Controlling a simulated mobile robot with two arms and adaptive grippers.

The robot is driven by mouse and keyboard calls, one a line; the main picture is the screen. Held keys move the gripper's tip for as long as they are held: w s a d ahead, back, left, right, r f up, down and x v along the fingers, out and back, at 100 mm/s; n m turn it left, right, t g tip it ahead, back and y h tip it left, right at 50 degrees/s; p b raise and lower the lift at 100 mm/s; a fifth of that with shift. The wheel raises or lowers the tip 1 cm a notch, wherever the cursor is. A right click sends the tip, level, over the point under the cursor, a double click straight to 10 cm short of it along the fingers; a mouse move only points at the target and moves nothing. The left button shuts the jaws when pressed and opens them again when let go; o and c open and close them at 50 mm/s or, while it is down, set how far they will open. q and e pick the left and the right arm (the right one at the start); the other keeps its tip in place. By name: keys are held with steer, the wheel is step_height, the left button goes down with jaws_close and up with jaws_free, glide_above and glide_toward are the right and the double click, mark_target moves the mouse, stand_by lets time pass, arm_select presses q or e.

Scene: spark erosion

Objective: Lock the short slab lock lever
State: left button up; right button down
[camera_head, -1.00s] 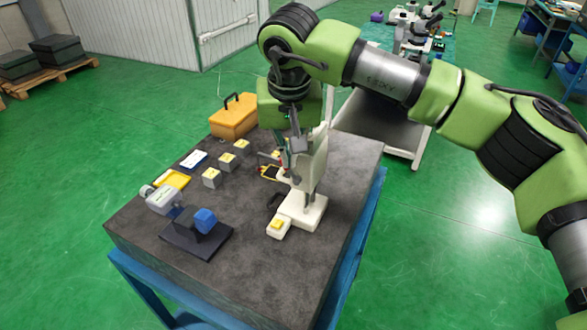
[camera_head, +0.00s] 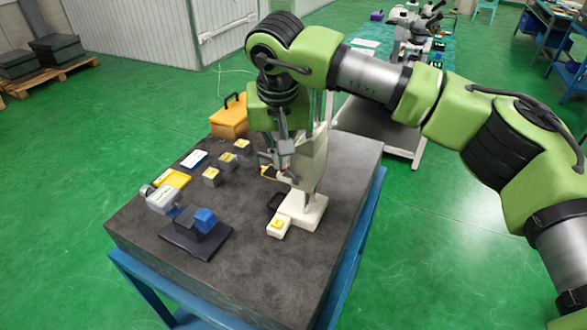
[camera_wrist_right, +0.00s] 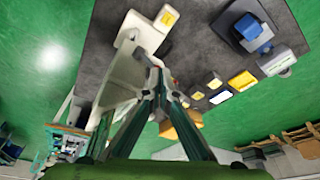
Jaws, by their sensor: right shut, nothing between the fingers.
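A white stand (camera_head: 313,165) with a flat foot rises from the dark stone-topped table (camera_head: 262,265), with a small yellow-marked white block (camera_head: 278,228) at its front. The stand (camera_wrist_right: 122,75) also shows at the left of the right wrist view. My right gripper (camera_head: 285,168) points down at the stand's left side, close to its upper part. In the wrist view the gripper (camera_wrist_right: 155,62) has its fingertips together, with nothing visible between them, near the stand. I cannot pick out the short slab lock lever; the gripper and arm cover part of the stand. My left gripper is out of view.
A dark base with a blue block (camera_head: 205,217) and a grey device (camera_head: 163,200) stand at the table's left. Several small yellow-topped blocks, a yellow tray (camera_head: 173,179) and an orange case (camera_head: 229,118) lie farther back. The front right of the tabletop is clear.

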steer(key=r+p, duration=0.2)
steer(key=r, duration=0.1)
steer(key=r+p, duration=0.2)
steer(key=shift+w+a+r, duration=0.1)
steer(key=shift+w+a, duration=0.05)
steer(key=shift+a, duration=0.25)
stand_by(0.4)
stand_by(0.4)
